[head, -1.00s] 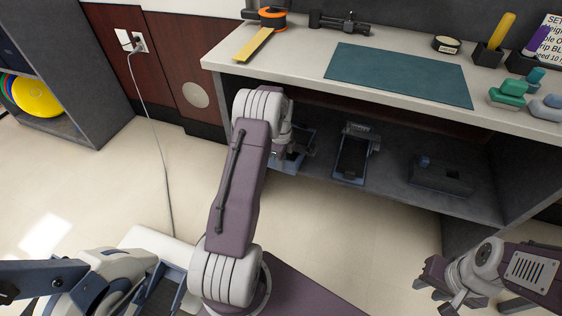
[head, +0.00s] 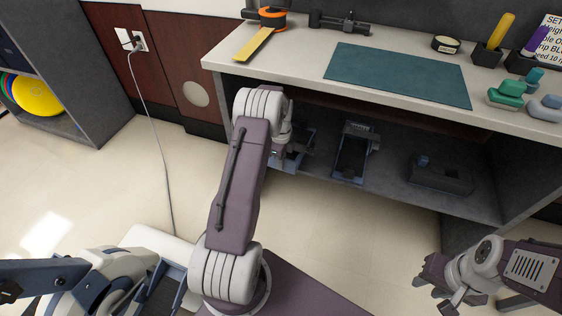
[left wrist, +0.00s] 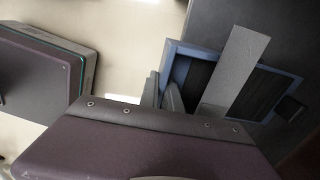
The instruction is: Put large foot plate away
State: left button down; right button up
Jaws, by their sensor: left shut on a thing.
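A foot plate with a blue frame and dark tread (head: 288,163) is at the left end of the lower shelf, partly hidden behind my left arm. It also shows in the left wrist view (left wrist: 268,88), with a grey strip across it. My left gripper (left wrist: 166,95) is shut on the edge of its frame; in the head view the fingers are mostly hidden by the arm. A second foot plate (head: 352,153) stands on the shelf to the right, apart from the first. My right gripper (head: 437,284) is open and empty over the floor at lower right.
The bench top (head: 300,62) overhangs the lower shelf (head: 392,190) and carries a teal mat (head: 398,74) and small tools. A dark box with a blue knob (head: 440,178) sits at the shelf's right. The stepper (head: 110,280) stands at lower left. A cord (head: 160,150) hangs to the floor.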

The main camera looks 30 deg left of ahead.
dwell(0.4)
pick_arm(q)
jog(key=shift+f, duration=0.4)
jog(key=c, duration=1.5)
grip_release()
jog(key=shift+r, duration=0.1)
jog(key=s+r+p, duration=0.2)
jog(key=p, duration=0.1)
jog(key=s+d+r+p, duration=0.1)
jog(key=s+r+p, duration=0.4)
jog(key=p, duration=0.1)
jog(key=shift+s+d+r, duration=0.3)
jog(key=shift+d+r, duration=0.05)
jog(key=shift+d, duration=0.05)
